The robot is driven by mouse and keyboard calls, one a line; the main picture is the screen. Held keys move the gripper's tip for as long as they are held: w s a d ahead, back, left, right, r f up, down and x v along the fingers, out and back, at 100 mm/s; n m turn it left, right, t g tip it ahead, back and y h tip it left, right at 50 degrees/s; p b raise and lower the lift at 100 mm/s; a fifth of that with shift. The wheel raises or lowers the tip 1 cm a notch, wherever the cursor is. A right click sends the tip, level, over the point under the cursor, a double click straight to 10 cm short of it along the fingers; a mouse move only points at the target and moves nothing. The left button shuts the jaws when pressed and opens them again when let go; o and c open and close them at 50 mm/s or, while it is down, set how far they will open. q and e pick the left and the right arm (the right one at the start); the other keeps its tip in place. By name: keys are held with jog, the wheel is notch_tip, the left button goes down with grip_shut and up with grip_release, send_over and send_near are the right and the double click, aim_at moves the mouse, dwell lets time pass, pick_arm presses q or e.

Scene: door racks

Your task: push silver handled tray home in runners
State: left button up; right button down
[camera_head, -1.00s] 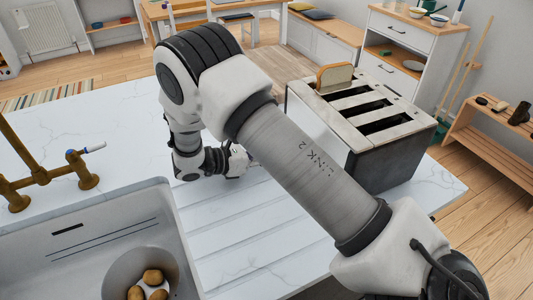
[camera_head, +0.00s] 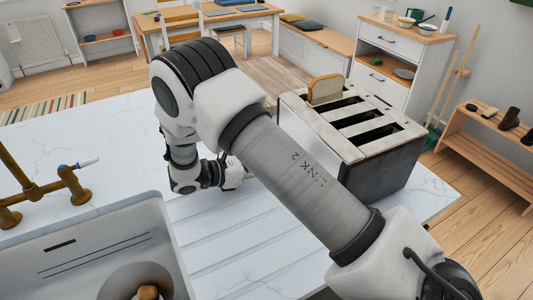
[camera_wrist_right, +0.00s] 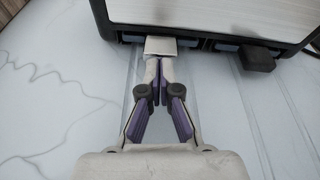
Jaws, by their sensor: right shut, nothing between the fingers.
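The silver handle (camera_wrist_right: 160,46) of a tray shows in the right wrist view, at the bottom front of the toaster (camera_wrist_right: 208,12). My right gripper (camera_wrist_right: 158,66) is shut and empty, its tips at the near edge of the silver handle. They look in contact or almost so. A black handle (camera_wrist_right: 257,59) stands out from the same base, right of the silver one. In the head view the toaster (camera_head: 375,165) stands on the counter, and my right arm hides its handles. My right fingertips are hard to make out there. My left gripper is not in view.
A slice of bread (camera_head: 326,88) stands in one toaster slot. The white counter (camera_head: 240,225) has shallow grooves and is clear around my wrist. A sink (camera_head: 90,235) with potatoes (camera_head: 148,292) and a brass tap (camera_head: 75,184) is at the left.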

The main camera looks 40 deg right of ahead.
jog(key=shift+w+a, duration=0.15)
jog(key=shift+a, duration=0.45)
jog(key=shift+w+a, duration=0.15)
jog(key=shift+a, duration=0.4)
jog(key=v, duration=1.1)
jog(key=shift+w+a+r, duration=0.1)
jog(key=shift+a+r, duration=0.1)
jog(key=shift+a, duration=0.05)
